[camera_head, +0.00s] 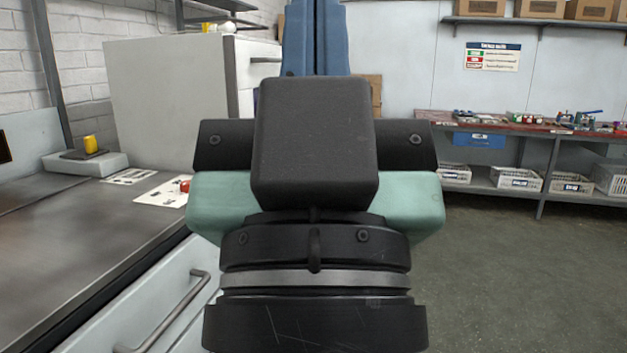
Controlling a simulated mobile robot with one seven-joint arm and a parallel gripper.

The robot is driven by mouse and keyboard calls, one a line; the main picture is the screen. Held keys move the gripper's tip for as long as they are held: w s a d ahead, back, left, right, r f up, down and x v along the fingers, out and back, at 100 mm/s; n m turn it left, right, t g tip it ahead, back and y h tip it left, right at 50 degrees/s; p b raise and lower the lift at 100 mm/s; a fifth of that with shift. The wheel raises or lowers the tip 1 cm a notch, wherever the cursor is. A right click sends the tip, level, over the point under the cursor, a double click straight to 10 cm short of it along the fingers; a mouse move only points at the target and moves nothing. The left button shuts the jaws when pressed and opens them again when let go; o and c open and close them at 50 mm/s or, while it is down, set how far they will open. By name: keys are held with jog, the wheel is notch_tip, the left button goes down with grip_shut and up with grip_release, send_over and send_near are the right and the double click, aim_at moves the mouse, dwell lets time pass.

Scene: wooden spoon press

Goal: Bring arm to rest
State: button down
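My arm fills the middle of the head view, seen from behind. Its black wrist with a silver band is at the bottom, and above it are a teal body, a black crossbar and a dark grey box. My gripper (318,40) shows above the box as two blue fingers standing side by side, close together at the middle. They look shut, with nothing seen between them. The top picture edge cuts off their tips, and the box hides their bases.
A pale cabinet (165,95) stands behind. A workbench (545,129) with tools is at the back right. The floor (520,270) at right is clear.

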notch_tip(320, 180, up, 27)
jog(key=p, duration=2.5)
jog(key=shift+r, duration=0.2)
jog(key=shift+a, duration=0.1)
